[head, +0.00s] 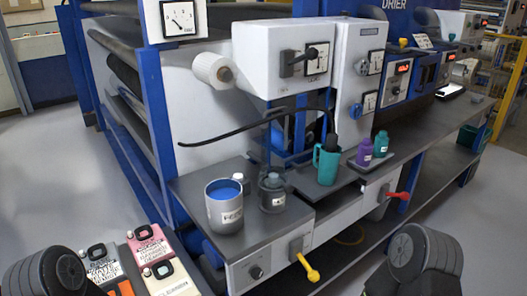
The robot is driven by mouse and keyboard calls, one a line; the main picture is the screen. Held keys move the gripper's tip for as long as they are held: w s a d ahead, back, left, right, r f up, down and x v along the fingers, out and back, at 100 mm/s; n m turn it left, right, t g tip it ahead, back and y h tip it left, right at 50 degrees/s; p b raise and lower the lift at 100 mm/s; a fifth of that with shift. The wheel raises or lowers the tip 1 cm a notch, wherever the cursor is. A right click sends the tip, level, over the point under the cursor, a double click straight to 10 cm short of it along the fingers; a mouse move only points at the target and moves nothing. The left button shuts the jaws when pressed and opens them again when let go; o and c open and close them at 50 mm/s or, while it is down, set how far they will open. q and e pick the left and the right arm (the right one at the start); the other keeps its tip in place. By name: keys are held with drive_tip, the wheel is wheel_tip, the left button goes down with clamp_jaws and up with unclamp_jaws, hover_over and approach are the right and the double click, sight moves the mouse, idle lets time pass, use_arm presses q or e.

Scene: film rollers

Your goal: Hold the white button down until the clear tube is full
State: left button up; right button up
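A white cylindrical knob (212,70) sticks out from the left side of a white machine box (262,62); I cannot tell whether it is the white button. A small white piece (251,181) shows behind a dark jar (271,194) on the grey bench. I cannot make out a clear tube or its fill level. A dark hose (232,130) curves below the box. Dark ribbed parts of my arms show at the lower left and lower right. Neither of my grippers' fingers is in view.
A grey pot with blue contents (224,206), a teal jug (327,160), a purple bottle (365,152) and a teal bottle (381,143) stand on the bench. A yellow lever (308,268) and red lever (399,196) jut from its front. Pink and white boxes are lower left.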

clamp_jaws()
idle(1.0)
